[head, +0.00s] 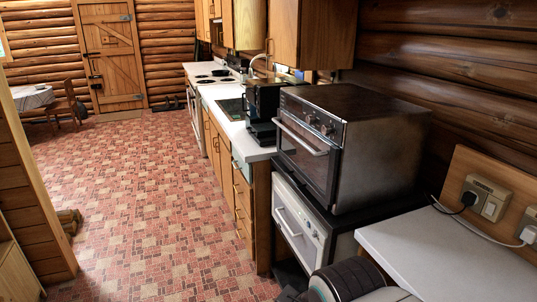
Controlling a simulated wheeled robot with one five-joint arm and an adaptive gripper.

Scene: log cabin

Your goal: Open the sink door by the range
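A row of wooden base cabinets runs along the right side under a white counter (258,151). The sink (232,109) is a dark basin in that counter, with a curved faucet behind it. The white range (195,118) stands just beyond the cabinets, with dark burners on top. The sink cabinet door by the range (207,132) is seen at a steep angle and looks closed. Its handle is too small to make out clearly. My gripper is not in view; a dark and pale rounded part at the bottom edge seems to be my arm.
A large oven (355,145) sits above a white-fronted appliance (298,222) at the near right. A white worktop (450,255) is close at right. A wooden partition (30,190) stands at left. The patterned floor (150,190) between is clear.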

